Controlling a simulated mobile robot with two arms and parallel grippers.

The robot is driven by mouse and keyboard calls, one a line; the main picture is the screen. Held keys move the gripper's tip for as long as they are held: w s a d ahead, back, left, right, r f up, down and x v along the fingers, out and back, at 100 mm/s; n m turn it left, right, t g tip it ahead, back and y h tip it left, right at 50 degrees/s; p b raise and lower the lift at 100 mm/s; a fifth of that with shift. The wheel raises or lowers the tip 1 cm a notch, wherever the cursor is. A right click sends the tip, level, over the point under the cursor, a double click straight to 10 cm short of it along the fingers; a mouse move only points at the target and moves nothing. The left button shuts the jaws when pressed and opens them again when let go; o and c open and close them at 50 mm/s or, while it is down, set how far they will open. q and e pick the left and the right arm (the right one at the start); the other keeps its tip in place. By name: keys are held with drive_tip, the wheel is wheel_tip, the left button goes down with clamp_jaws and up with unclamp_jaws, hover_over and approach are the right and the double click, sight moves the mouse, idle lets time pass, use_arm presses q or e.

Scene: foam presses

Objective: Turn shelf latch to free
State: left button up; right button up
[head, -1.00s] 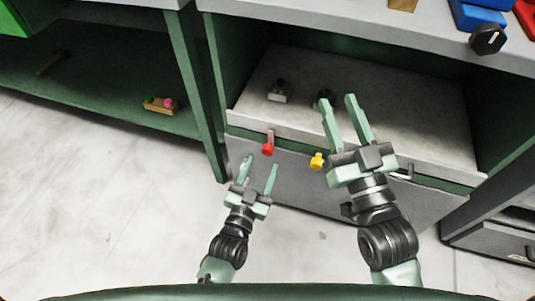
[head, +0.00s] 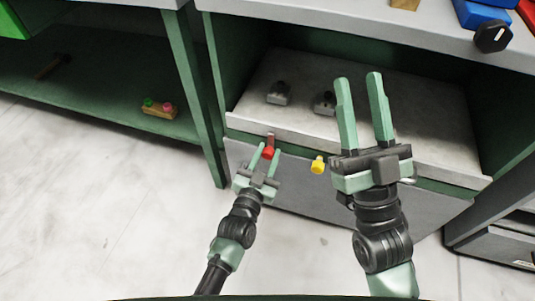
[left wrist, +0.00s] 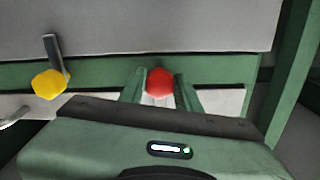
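A red-knobbed latch (head: 268,153) sits on the front edge of the lower shelf (head: 290,125). Its red knob (left wrist: 160,82) shows in the left wrist view. My left gripper (head: 268,150) is at the red knob, one finger on each side of it. The fingers look slightly apart from the knob; contact is not clear. A second latch with a yellow knob (head: 318,166) is to the right on the same edge; it also shows in the left wrist view (left wrist: 50,84). My right gripper (head: 358,79) is open and empty in front of the shelf.
Two small grey blocks with dark tops (head: 278,93) (head: 324,103) stand on the shelf. A green post (head: 198,100) is to the left, with a wooden block with coloured pegs (head: 160,108) on the neighbouring shelf. A black knob (head: 492,37) is at the upper right.

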use_arm(q)
clamp_jaws()
